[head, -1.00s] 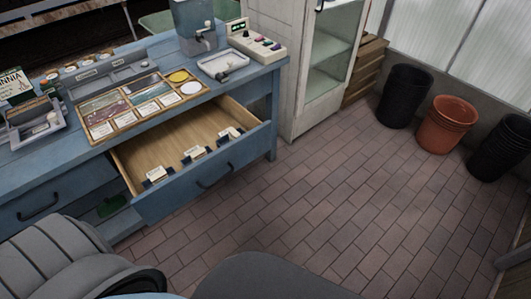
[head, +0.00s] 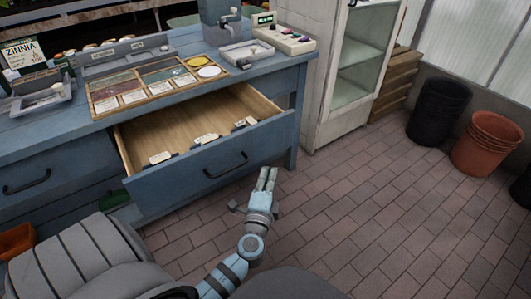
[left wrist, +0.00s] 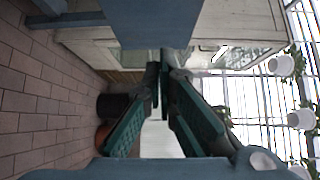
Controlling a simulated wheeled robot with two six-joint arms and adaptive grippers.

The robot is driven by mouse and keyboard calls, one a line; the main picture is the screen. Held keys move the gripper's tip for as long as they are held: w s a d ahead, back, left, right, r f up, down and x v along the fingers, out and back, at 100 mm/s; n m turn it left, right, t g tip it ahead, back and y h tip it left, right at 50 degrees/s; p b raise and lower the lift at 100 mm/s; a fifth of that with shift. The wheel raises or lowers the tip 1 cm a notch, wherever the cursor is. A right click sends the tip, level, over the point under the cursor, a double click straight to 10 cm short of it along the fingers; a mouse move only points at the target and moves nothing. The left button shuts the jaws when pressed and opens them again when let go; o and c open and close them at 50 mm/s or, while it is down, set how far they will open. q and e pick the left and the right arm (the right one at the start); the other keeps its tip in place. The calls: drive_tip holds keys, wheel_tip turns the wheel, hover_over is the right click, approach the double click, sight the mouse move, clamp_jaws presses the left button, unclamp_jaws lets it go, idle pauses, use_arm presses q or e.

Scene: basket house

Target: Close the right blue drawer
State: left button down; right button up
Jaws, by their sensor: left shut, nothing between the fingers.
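The right blue drawer (head: 178,185) is pulled well out of the blue workbench, with its pale wooden inside showing. Its front has a dark handle (head: 226,167), and several white labels stand along the inside of the front. My left gripper (head: 267,173) is shut and empty, in front of the drawer and to the right of the handle. I cannot tell whether it touches the drawer front. In the left wrist view, its green-padded fingers (left wrist: 158,75) come together just below a blue panel (left wrist: 150,22), likely the drawer front. My right gripper is not in view.
The bench top (head: 58,128) holds a seed tray (head: 150,84), a white dish and a small control box. A second drawer (head: 35,183) at left looks shut. A white cabinet (head: 317,100) stands right of the bench. Black and orange pots stand at far right. The brick floor between is clear.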

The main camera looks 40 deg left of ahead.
use_arm(q)
approach(268, 139)
drive_tip(key=w+d, duration=0.2)
drive_tip(key=w, duration=0.1)
drive_tip(key=a, duration=0.2)
drive_tip(key=w+a, duration=0.1)
drive_tip(key=a, duration=0.1)
drive_tip(key=shift+w+b, duration=0.1)
drive_tip(key=shift+b, duration=0.25)
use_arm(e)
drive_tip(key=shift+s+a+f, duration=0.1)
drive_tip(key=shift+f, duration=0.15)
use_arm(q)
drive_tip(key=shift+a, duration=0.1)
